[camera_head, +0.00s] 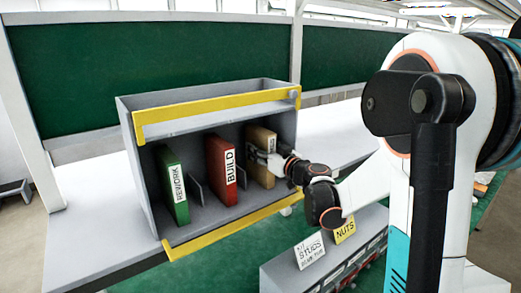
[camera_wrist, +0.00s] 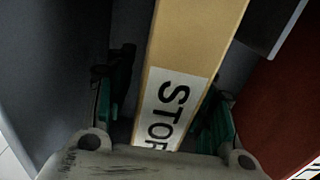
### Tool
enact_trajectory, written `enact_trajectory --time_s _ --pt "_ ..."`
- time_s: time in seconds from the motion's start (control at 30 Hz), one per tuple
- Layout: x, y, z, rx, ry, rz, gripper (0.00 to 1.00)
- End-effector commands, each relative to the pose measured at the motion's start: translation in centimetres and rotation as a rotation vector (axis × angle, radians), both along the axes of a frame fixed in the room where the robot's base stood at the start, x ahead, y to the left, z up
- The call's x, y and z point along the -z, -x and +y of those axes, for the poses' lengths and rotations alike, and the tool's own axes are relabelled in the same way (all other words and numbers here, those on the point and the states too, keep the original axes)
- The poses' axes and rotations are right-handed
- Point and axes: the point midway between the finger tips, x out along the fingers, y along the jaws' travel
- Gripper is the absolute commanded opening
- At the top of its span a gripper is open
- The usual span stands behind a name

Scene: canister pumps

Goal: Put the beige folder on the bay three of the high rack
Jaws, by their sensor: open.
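The beige folder (camera_head: 261,143) stands upright in the right part of the grey rack (camera_head: 120,104) with yellow edge strips. Its white label, partly hidden by my gripper in the head view, reads "STOR" in the wrist view, cut off by the gripper body. My gripper (camera_head: 267,157) reaches into the rack at the folder's front. In the wrist view the folder (camera_wrist: 195,50) runs between the two fingers of my gripper (camera_wrist: 165,105), one on each side, with dark gaps visible. The fingers are open around it. Bay numbers are not visible.
A green REWORK folder (camera_head: 171,185) and a red BUILD folder (camera_head: 220,170) stand to the left in the same rack, with low dividers between. The rack stands on a pale table (camera_head: 90,215). A grey box with STUDS and NUTS (camera_head: 344,230) cards stands in front, below my arm.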

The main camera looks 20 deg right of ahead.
Motion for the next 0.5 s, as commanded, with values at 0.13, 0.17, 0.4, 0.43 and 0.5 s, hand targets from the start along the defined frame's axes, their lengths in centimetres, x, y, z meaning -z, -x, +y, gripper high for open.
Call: enact_trajectory --time_s 0.13,0.17,0.4,0.43,0.5 --pt "-0.2 0.0 0.0 0.0 0.0 0.0 0.5" --pt "-0.4 0.0 0.0 0.0 0.0 0.0 0.5" --pt "-0.4 3.7 -0.8 0.003 0.0 0.0 0.5" --pt "-0.4 4.4 -1.0 0.004 0.0 0.0 0.5" --pt "-0.4 5.9 -1.2 0.003 0.0 0.0 0.5"
